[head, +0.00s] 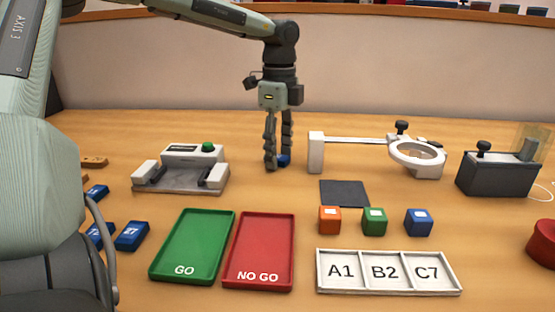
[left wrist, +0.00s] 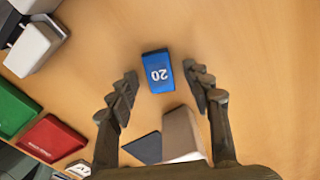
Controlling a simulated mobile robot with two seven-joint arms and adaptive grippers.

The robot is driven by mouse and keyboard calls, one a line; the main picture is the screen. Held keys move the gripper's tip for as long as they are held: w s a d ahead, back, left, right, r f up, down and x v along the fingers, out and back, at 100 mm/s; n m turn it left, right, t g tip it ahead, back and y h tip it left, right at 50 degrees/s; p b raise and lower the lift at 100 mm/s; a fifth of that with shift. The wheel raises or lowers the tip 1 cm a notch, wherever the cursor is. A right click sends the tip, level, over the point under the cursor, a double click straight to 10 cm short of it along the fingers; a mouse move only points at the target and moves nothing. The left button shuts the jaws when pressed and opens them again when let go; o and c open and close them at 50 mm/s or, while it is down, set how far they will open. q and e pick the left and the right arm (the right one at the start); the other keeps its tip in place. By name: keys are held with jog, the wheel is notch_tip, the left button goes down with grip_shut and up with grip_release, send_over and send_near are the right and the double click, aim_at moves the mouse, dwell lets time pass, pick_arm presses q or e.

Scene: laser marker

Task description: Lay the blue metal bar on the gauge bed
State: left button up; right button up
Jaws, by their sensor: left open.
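A blue metal bar (head: 284,160) marked 20 lies on the table at the back middle, partly hidden by a finger in the head view. In the left wrist view the bar (left wrist: 158,72) shows between the fingertips, with a gap on each side. My left gripper (head: 278,160) points down, open and empty, with its fingers around the bar. The gauge bed (head: 170,180), a grey slab with white blocks and a green knob, stands to the left of the gripper. It shows at the upper left of the left wrist view (left wrist: 32,45). My right gripper is not in view.
More blue bars (head: 132,236) lie at the left. A green GO tray (head: 195,235) and red NO GO tray (head: 262,240) stand in front. A white ring stand (head: 316,152), dark mat (head: 344,193) and small cubes (head: 374,221) are to the right. Table between gauge bed and gripper is clear.

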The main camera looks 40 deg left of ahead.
pick_arm(q)
grip_shut()
jog(key=shift+r, duration=0.15)
